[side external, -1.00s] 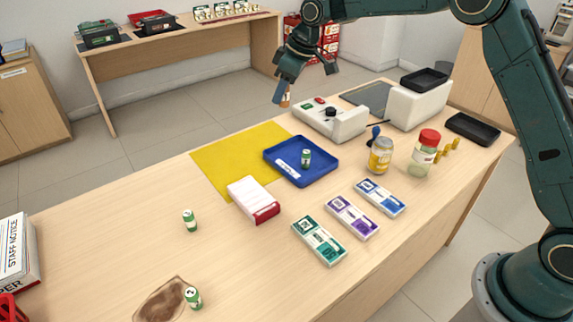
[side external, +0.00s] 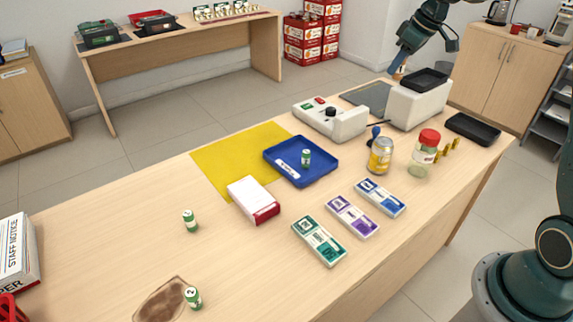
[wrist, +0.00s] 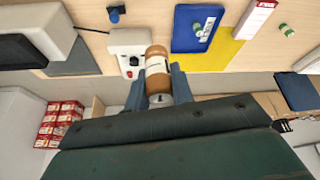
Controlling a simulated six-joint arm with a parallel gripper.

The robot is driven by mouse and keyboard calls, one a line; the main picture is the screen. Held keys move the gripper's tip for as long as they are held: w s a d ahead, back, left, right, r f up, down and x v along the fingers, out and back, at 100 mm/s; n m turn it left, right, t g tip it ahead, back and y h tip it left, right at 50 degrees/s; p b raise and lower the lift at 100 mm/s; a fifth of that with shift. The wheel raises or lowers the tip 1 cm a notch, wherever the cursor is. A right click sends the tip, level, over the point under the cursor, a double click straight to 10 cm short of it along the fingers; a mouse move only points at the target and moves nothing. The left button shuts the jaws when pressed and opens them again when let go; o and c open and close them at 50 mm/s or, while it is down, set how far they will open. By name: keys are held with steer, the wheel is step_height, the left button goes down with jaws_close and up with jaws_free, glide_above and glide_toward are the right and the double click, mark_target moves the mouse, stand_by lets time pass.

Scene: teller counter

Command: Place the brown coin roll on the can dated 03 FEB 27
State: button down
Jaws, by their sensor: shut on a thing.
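My gripper (side external: 397,72) is shut on the brown coin roll (wrist: 157,63). The roll is brown with a pale band and sits between both fingers in the wrist view. In the side view my gripper is high at the back right, by the far end of the counter, and only a little of the roll shows. A yellow and silver can (side external: 380,157) stands upright on the counter, lower and nearer the camera than my gripper. No date on it is legible.
A jar with a red lid (side external: 424,156) stands right of the can. A blue tray (side external: 275,152) holds a small green-and-white cylinder (side external: 306,159).

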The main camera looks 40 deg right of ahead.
steer(key=shift+s+d, duration=0.25)
glide_above(383, 140)
step_height(383, 140, down, 16)
steer(key=shift+a+r, duration=0.15)
stand_by(0.3)
steer(key=shift+f, duration=2.1)
steer(key=shift+f, duration=0.15)
steer(key=c, duration=1.2)
jaws_free()
